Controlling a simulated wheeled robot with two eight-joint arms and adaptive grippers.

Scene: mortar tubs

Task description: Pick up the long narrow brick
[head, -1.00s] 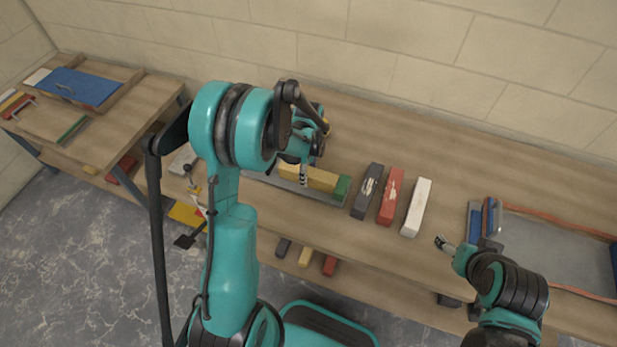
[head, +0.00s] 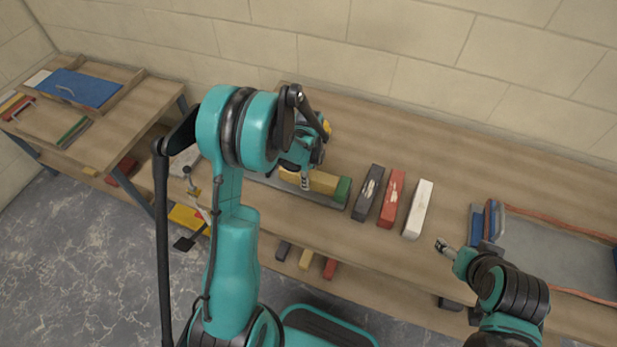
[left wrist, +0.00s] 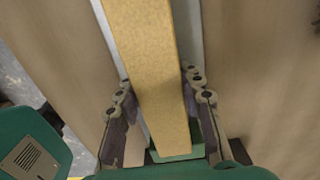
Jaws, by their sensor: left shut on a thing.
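A long narrow yellow brick (head: 323,183) lies along a grey strip on the bench, with a green block (head: 342,191) at its right end. My left gripper (head: 305,180) is shut on the yellow brick, with one finger on each side. The arm hides the brick's left part in the head view. My right gripper (head: 443,246) is over the bench's front right, away from the bricks; its jaws are too small to judge.
A dark brick (head: 368,192), a red brick (head: 391,198) and a white brick (head: 417,209) lie right of the green block. A grey tray (head: 560,250) and a blue-handled tool (head: 489,218) are further right. The bench middle behind the bricks is clear.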

